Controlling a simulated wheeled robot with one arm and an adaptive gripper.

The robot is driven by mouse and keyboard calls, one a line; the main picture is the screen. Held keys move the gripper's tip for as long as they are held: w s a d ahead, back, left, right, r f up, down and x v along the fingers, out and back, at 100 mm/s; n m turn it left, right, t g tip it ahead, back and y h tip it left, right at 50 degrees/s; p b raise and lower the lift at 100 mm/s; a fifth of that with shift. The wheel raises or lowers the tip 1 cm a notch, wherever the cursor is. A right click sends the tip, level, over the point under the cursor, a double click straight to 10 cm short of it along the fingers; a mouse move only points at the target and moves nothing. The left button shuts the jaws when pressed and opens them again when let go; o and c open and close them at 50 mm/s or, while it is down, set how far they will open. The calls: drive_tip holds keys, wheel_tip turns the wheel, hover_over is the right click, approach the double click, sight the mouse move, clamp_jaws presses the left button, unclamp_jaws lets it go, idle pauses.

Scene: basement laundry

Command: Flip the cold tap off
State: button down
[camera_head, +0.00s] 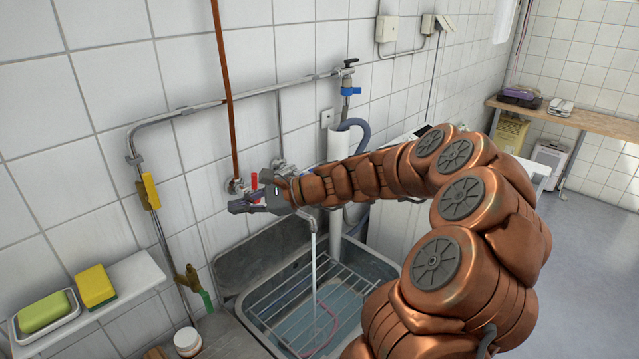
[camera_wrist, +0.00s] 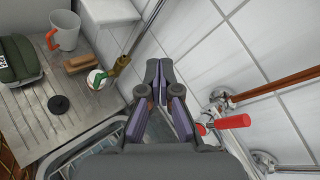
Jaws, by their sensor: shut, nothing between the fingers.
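My gripper (camera_head: 238,206) is shut and empty in front of the wall taps above the sink. In the wrist view its fingertips (camera_wrist: 159,66) meet over bare tile. A red tap lever (camera_wrist: 232,122) lies beside the fingers on the right in that view, apart from the tips; it shows partly behind my gripper in the head view (camera_head: 254,182). A water stream (camera_head: 314,262) runs down into the sink (camera_head: 378,262). My gripper and wrist hide most of the tap bodies, and I cannot make out a marked cold handle there.
A blue-handled valve (camera_head: 350,91) sits on the upper pipe (camera_head: 285,86). A copper pipe (camera_head: 222,70) runs down the wall to the taps. A shelf (camera_head: 125,290) holds a yellow sponge (camera_head: 95,287) and green soap (camera_head: 43,312).

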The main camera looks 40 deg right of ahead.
drive_tip(key=d+f+m+t+h+b, duration=0.1)
drive_tip(key=d+f+m+t+h, duration=0.25)
drive_tip(key=d, duration=0.65)
drive_tip(key=d+f+m+t+h, duration=0.15)
drive_tip(key=d+f+m, duration=0.35)
drive_tip(key=d, duration=0.6)
drive_tip(key=d+f+m+t+h+b, duration=0.15)
drive_tip(key=d+m+h, duration=0.35)
drive_tip(key=d, duration=0.5)
drive_tip(key=w+a+f+y+p, duration=0.1)
drive_tip(key=w+a+f+p, duration=0.1)
drive_tip(key=w, duration=0.8)
drive_tip(key=shift+m, duration=0.45)
drive_tip(key=shift+s+d+r+p, duration=0.15)
drive_tip(key=shift+r+p, duration=0.2)
drive_tip(key=shift+r, duration=0.65)
drive_tip(key=shift+s+d+r+p, duration=0.15)
drive_tip(key=shift+r+p, duration=0.15)
drive_tip(key=shift+r, duration=0.7)
